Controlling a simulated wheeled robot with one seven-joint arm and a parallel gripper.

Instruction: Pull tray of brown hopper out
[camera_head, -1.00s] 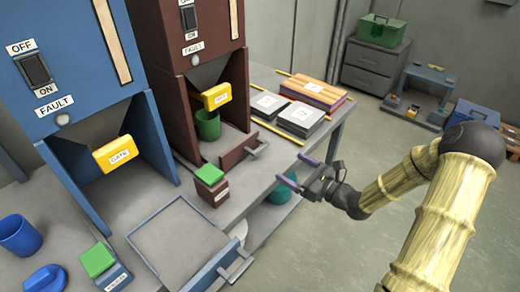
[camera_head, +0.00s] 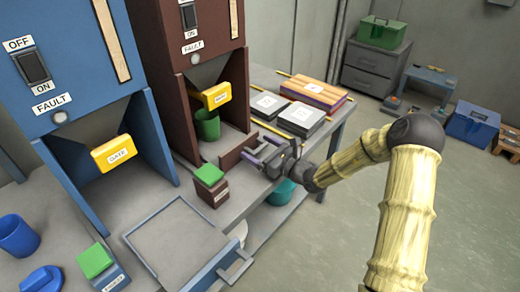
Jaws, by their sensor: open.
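The brown hopper (camera_head: 181,75) stands at the back centre of the bench, with a yellow gate (camera_head: 217,95) on its front. A green cup (camera_head: 207,124) stands under the gate. The hopper's brown tray (camera_head: 232,157) lies low at its base, its front edge facing the bench's right edge. My gripper (camera_head: 258,157) is open at the front of this tray, its fingers at the tray's handle. The handle is mostly hidden behind the fingers. I cannot tell whether the fingers touch it.
A blue hopper (camera_head: 70,95) stands to the left, its tray (camera_head: 180,240) out in front. A brown box with a green button (camera_head: 210,177) sits left of my gripper. Dark plates (camera_head: 300,118) and a stacked block (camera_head: 317,92) lie behind. The floor right of the bench is open.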

